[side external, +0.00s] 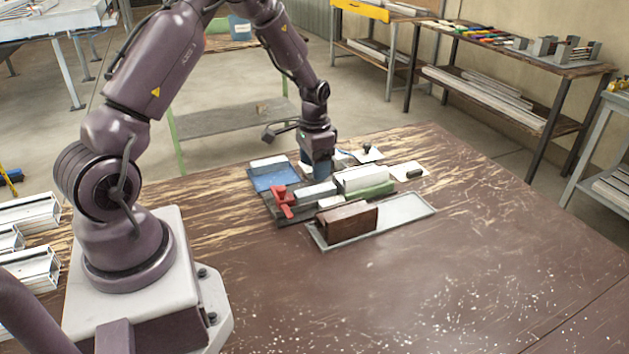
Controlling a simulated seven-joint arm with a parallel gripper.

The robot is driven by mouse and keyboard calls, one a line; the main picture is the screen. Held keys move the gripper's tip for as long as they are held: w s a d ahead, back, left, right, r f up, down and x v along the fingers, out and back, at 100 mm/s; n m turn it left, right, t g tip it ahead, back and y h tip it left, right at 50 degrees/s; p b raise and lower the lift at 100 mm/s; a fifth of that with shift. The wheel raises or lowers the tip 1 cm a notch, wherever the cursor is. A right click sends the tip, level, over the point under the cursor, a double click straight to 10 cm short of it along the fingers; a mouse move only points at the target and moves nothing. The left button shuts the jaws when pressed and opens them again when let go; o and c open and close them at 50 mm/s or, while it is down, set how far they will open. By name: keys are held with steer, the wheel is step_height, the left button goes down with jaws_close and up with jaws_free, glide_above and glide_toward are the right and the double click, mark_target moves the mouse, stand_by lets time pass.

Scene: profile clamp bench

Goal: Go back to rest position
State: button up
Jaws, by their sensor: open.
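My gripper (319,168) points down over the far side of the clamp bench, behind the clamp fixture. Its fingertips are partly hidden by the parts in front, and I see nothing held in it. The clamp has a red handle (284,199) and a grey block (315,192) beside it. A white profile piece (362,178) lies just right of the gripper, with a green strip (374,190) along its near side. Whether the gripper touches any of these I cannot tell.
A brown block (346,219) sits in a grey tray (412,209) in front. A blue tray (272,179) with a white piece is at left. A white plate with a dark part (413,172) is at right. The wooden table (450,265) is clear at front and right.

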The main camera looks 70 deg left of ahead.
step_height(320, 180, up, 6)
steer(key=s+d+r+t, duration=0.5)
steer(key=s+d+r, duration=1.3)
steer(key=d+r, duration=0.1)
steer(key=shift+d+r+t, duration=0.3)
steer(key=shift+d+r, duration=0.1)
steer(key=shift+d, duration=0.2)
